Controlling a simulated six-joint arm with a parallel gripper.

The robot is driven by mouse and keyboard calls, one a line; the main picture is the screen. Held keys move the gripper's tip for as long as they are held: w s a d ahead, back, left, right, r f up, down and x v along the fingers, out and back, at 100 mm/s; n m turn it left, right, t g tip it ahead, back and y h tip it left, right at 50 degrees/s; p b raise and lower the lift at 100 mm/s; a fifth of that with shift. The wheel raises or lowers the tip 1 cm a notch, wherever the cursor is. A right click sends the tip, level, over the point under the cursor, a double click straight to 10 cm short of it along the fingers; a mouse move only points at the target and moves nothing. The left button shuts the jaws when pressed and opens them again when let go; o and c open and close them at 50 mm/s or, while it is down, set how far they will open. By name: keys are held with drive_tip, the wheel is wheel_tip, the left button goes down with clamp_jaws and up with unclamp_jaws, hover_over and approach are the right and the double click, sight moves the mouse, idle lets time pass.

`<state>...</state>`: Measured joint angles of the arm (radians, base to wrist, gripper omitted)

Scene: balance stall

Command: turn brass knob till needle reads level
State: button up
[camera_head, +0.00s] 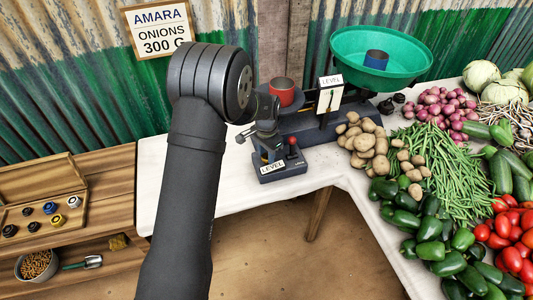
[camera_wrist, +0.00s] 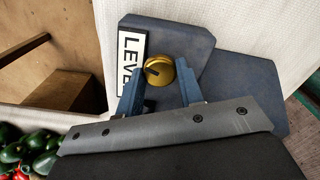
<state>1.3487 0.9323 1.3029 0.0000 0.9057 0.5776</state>
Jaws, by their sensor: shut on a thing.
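The brass knob (camera_wrist: 159,71) is round, with a dark pointer mark, on a blue-grey housing (camera_wrist: 185,37) beside a LEVEL label (camera_wrist: 130,58) in the wrist view. My gripper (camera_wrist: 159,78) has its two blue fingers around the knob, shut on it. In the head view my gripper (camera_head: 266,150) is above the small housing with its LEVEL label (camera_head: 271,168) and hides the knob. The balance (camera_head: 333,128) stands behind, with a white LEVEL dial plate (camera_head: 330,96). A thin dark needle shows on it, too small to read exactly.
A red-topped lever (camera_head: 292,142) rises beside my gripper. Potatoes (camera_head: 367,145) lie close right. The white tabletop (camera_head: 226,198) is clear in front.

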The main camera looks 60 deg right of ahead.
sight(266, 156)
drive_tip(key=shift+n, duration=1.4)
drive_tip(key=o, duration=1)
wheel_tip(266, 156, up, 18)
drive_tip(key=shift+f, duration=0.25)
wheel_tip(266, 156, down, 18)
drive_tip(key=shift+r, duration=0.25)
